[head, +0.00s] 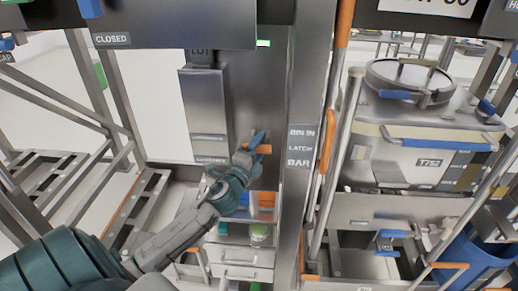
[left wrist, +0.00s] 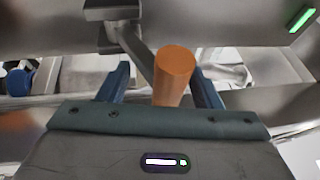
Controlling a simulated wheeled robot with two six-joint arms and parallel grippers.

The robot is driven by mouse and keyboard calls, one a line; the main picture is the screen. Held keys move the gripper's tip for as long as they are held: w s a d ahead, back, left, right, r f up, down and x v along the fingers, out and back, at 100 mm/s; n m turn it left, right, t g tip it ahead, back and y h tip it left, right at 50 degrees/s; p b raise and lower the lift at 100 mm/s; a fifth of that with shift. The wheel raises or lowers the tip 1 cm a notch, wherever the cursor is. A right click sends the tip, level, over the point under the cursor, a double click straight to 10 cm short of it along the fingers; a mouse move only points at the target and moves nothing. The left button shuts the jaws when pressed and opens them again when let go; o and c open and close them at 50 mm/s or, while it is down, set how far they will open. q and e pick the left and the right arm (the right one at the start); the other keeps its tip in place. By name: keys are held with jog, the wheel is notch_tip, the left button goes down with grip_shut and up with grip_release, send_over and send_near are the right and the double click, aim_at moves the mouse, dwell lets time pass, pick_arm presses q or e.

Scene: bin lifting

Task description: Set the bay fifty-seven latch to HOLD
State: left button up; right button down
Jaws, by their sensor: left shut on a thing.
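My left gripper (head: 252,143) reaches in from the lower left in the head view, in front of a grey metal panel. Its blue fingers are shut on an orange lever grip (head: 264,149). In the left wrist view the orange grip (left wrist: 174,76) is a short cylinder between the two blue fingers, on a grey metal arm (left wrist: 134,42). A post (head: 301,150) just right of the grip reads BIN IN, LATCH and BAR. I cannot read a HOLD mark or a bay number near the lever. My right gripper is not in view.
A lidded steel bin (head: 425,150) marked T782 stands in a frame at the right. Orange-gripped rods (head: 328,150) run beside the post. A steel box (head: 205,110) hangs left of the lever. Drawers (head: 240,262) lie below. A CLOSED sign (head: 112,39) is at the upper left.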

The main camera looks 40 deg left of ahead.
pick_arm(q)
jog(key=b+v, duration=0.5)
jog(key=v, duration=0.6)
jog(key=shift+w+r, duration=0.1)
jog(key=shift+w, duration=0.05)
dwell(0.3)
